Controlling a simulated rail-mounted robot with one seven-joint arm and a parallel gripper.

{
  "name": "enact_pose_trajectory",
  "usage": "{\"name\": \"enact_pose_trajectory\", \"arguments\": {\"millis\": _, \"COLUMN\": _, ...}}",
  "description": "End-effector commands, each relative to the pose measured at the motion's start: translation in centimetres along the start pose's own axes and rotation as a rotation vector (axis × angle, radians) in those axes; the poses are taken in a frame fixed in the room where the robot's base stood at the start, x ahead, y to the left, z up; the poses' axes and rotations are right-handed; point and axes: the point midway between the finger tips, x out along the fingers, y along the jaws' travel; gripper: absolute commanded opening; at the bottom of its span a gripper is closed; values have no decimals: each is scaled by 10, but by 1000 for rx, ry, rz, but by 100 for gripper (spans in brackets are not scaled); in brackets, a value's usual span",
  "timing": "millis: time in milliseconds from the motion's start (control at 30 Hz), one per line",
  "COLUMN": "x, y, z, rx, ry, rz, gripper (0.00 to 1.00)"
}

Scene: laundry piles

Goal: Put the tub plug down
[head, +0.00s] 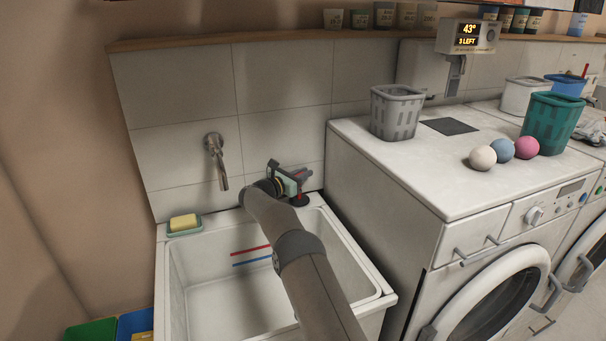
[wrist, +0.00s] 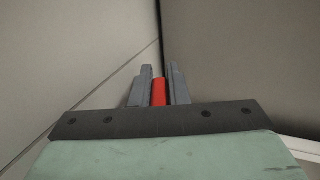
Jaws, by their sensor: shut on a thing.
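The tub plug has a dark round base (head: 299,201) and a red grip. In the wrist view the red grip (wrist: 158,92) stands between the two grey fingers of my gripper (wrist: 160,90). In the head view my gripper (head: 302,176) is at the back right corner of the white laundry tub (head: 345,240), near the tiled wall. It is shut on the plug. The plug's base is over the tub's back rim; I cannot tell if it touches the rim.
A tap (head: 217,160) sticks out of the wall to the left. A yellow soap bar (head: 183,221) lies in a green dish on the rim. A red and a blue line (head: 252,262) mark the tub's inner wall. A washing machine (head: 420,190) stands close on the right.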

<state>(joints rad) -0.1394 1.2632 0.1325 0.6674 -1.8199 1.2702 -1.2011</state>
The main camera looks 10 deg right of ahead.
Motion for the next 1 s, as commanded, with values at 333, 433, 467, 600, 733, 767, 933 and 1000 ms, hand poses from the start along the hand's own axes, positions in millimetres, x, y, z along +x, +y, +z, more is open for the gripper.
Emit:
{"name": "enact_pose_trajectory", "arguments": {"millis": 333, "x": 0, "y": 0, "z": -5, "rx": 2, "ry": -2, "rz": 1, "gripper": 0}}
{"name": "enact_pose_trajectory", "arguments": {"millis": 433, "x": 0, "y": 0, "z": -8, "rx": 3, "ry": -1, "rz": 0, "gripper": 0}}
{"name": "enact_pose_trajectory", "arguments": {"millis": 467, "x": 0, "y": 0, "z": -7, "rx": 3, "ry": 0, "rz": 0, "gripper": 20}}
{"name": "enact_pose_trajectory", "arguments": {"millis": 600, "x": 0, "y": 0, "z": -7, "rx": 3, "ry": 0, "rz": 0, "gripper": 23}}
{"name": "enact_pose_trajectory", "arguments": {"millis": 733, "x": 0, "y": 0, "z": -6, "rx": 2, "ry": 0, "rz": 0, "gripper": 23}}
{"name": "enact_pose_trajectory", "arguments": {"millis": 767, "x": 0, "y": 0, "z": -6, "rx": 3, "ry": 0, "rz": 0, "gripper": 23}}
{"name": "enact_pose_trajectory", "arguments": {"millis": 933, "x": -10, "y": 2, "z": -2, "rx": 1, "ry": 0, "rz": 5, "gripper": 23}}
{"name": "enact_pose_trajectory", "arguments": {"millis": 1000, "x": -23, "y": 2, "z": -2, "rx": 0, "ry": 0, "rz": 6, "gripper": 23}}
